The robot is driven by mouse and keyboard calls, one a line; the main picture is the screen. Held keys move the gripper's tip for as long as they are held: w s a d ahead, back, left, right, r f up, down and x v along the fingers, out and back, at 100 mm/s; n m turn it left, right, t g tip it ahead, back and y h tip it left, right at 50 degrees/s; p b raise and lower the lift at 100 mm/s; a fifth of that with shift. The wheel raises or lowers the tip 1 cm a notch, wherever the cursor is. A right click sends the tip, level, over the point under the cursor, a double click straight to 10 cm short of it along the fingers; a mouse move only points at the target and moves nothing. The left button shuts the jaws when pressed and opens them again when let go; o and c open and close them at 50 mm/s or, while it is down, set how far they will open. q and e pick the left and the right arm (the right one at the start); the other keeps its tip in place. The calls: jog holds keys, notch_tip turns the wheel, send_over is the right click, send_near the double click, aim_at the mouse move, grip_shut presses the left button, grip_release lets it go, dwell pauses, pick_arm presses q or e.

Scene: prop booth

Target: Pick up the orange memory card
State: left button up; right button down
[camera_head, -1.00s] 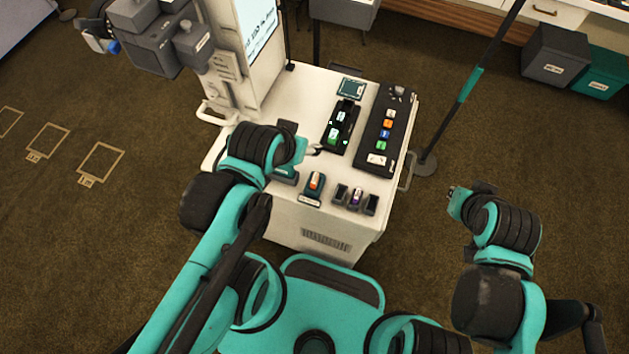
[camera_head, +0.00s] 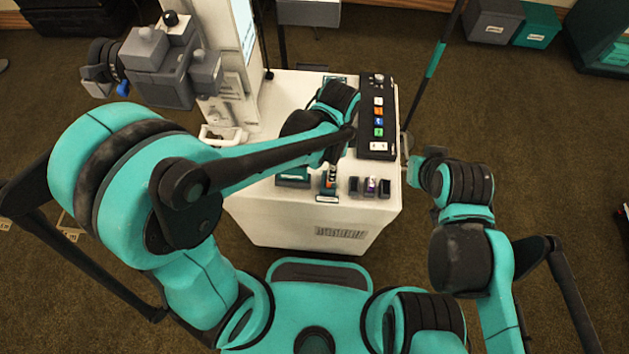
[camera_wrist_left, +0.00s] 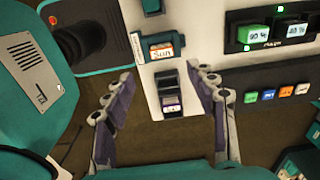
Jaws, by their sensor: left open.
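The orange memory card (camera_head: 331,172) sits in a small teal holder (camera_head: 328,186) on the front of the white cart top. In the left wrist view its orange face (camera_wrist_left: 163,53) shows at the top centre, just beyond my fingertips. My left gripper (camera_wrist_left: 161,72) is open and empty, its two dark fingers spread either side of a dark slot holder (camera_wrist_left: 167,78). The card lies ahead of the fingers, not between them. In the head view my left arm reaches over the cart and hides the left fingers. My right gripper (camera_head: 418,170) is right of the cart; its fingers are unclear.
A purple card (camera_head: 371,185) stands in a row of dark slots beside the orange card. A black panel with coloured buttons (camera_head: 377,118) lies at the cart's right. A tall white screen unit (camera_head: 224,70) rises at the back left. A dark pole (camera_head: 432,65) stands right of the cart.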

pick_arm(q)
jog(key=shift+s+d+f, duration=0.1)
jog(key=shift+d+f, duration=0.05)
jog(key=shift+f, duration=0.25)
notch_tip(320, 180, down, 2)
jog(key=shift+b, duration=0.55)
jog(key=f+b, duration=0.1)
jog(key=f, duration=0.1)
jog(key=f+b, duration=0.1)
jog(key=f, duration=0.2)
jog(key=shift+w+a+f+b, duration=0.3)
jog(key=shift+w+a+b, duration=0.05)
jog(key=shift+b, duration=0.05)
jog(key=shift+r, duration=0.1)
jog(key=c, duration=1.3)
jog(key=shift+r, duration=0.1)
